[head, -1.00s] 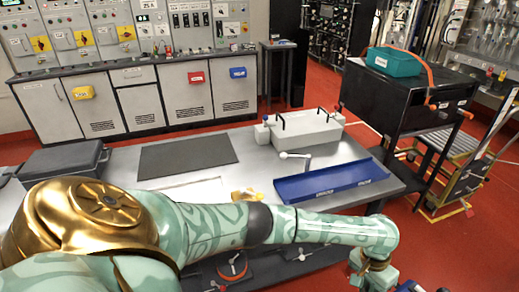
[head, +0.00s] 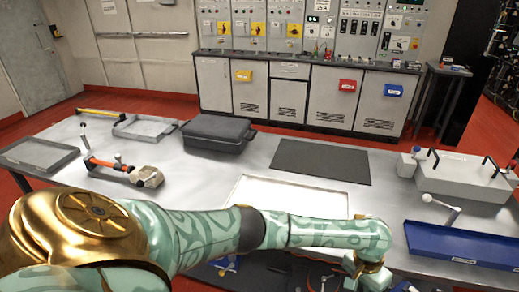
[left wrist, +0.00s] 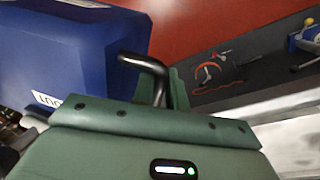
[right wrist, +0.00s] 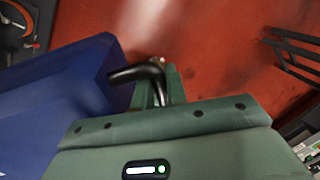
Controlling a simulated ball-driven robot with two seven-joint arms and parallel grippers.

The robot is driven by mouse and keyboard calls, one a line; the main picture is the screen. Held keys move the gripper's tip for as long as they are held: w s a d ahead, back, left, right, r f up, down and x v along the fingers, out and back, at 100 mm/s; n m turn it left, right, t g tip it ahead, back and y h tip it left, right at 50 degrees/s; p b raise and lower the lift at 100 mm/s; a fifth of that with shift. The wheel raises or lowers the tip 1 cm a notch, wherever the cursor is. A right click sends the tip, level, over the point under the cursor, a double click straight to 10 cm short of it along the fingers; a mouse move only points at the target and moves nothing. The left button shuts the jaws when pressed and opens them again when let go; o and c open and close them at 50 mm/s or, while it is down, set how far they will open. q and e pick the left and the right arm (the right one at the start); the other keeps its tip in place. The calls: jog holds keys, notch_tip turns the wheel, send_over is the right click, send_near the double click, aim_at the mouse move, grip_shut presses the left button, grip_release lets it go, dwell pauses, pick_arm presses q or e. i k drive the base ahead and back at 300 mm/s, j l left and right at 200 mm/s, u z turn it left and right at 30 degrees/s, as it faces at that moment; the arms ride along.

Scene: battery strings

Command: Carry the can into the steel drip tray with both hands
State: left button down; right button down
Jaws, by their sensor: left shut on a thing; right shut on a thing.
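The can (left wrist: 75,45) is a blue body with a black bar handle, seen close up at the left of the left wrist view. It also fills the left of the right wrist view (right wrist: 60,105). My left gripper (left wrist: 162,92) is shut on one black handle. My right gripper (right wrist: 155,88) is shut on another. The can and both jaws are hidden in the head view. A bright, shallow rectangular tray (head: 290,194) lies at the middle of the bench, partly behind my arm; it may be the steel drip tray.
A grey rimmed tray (head: 145,127) and a dark tray (head: 40,153) lie at the left of the bench. A dark case (head: 217,135), a black mat (head: 320,160), a blue tray (head: 465,244) and a grey box with black handles (head: 465,178) also occupy the bench.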

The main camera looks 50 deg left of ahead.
aim_at(288, 207)
jog(key=u, duration=1.2)
